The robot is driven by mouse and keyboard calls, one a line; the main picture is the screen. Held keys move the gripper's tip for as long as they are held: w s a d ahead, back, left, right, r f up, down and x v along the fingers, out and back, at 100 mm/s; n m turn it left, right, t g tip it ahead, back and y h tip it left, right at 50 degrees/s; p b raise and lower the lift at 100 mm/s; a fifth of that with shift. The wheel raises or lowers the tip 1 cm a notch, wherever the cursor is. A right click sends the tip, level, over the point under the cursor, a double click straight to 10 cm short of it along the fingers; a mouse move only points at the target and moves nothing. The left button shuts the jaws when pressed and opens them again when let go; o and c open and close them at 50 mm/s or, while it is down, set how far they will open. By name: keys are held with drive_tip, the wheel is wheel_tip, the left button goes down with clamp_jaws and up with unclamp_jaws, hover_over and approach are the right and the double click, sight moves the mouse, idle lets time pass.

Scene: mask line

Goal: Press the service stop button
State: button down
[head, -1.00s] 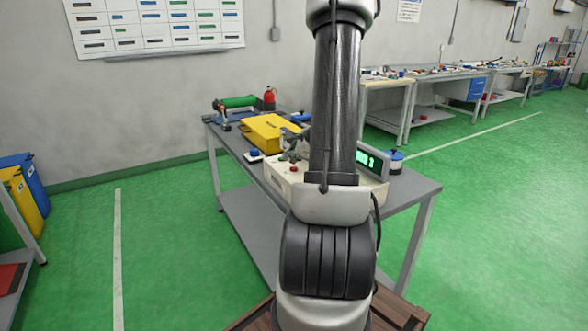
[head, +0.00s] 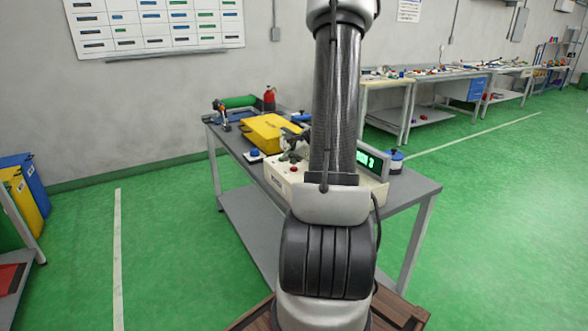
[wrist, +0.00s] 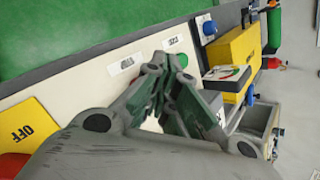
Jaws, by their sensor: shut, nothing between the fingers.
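A cream control box (head: 279,180) sits on the grey bench, partly hidden behind my arm. A red button (head: 293,168) shows on its top. In the wrist view, the cream panel (wrist: 95,85) has small white labels, a yellow OFF plate (wrist: 27,128) and part of a red button (wrist: 10,166) at the lower left. A green button (wrist: 182,60) lies just beyond my fingertips. I cannot read which label says service stop. My gripper (wrist: 163,78) is shut and empty above the panel, and it also shows in the head view (head: 290,157); contact cannot be told.
A blue button unit (head: 254,154) and a yellow case (head: 272,133) are left of and behind the box. A green-lit display (head: 371,162) and a blue-topped unit (head: 395,162) stand right. The bench's right end (head: 415,188) is clear.

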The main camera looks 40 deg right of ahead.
drive_tip(key=shift+f, duration=0.75)
idle(0.6)
drive_tip(key=shift+r, duration=0.9)
drive_tip(key=shift+r, duration=0.1)
drive_tip(key=shift+r, duration=2.4)
